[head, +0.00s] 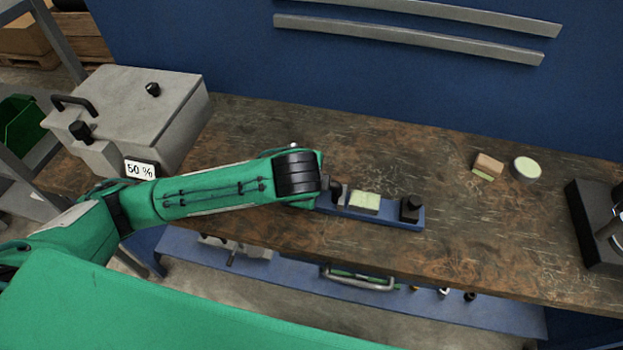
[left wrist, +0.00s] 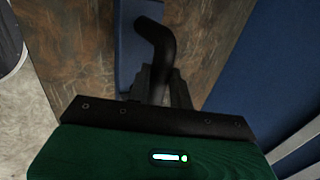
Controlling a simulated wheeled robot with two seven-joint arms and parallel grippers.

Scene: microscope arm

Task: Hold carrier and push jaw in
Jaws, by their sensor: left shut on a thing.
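The blue carrier (head: 385,217) lies on the worn wooden bench near its front edge; part of it shows in the left wrist view (left wrist: 128,60). On it stand a dark post with a grey piece (head: 338,193), a pale green block (head: 364,201) and a black block (head: 410,207) at the right end. I cannot tell for sure which is the jaw. My left gripper (left wrist: 166,88) is shut on a black bent handle (left wrist: 157,42) beside the carrier. In the head view my own arm hides the fingers and the carrier's left end. My right gripper is not in view.
A grey box (head: 140,105) with a "50 %" label stands at the left. A small tan block (head: 488,164) and a round pale-topped dish (head: 527,168) lie at the right, near a black device (head: 597,225). The bench between is clear. A blue wall (head: 400,80) stands behind.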

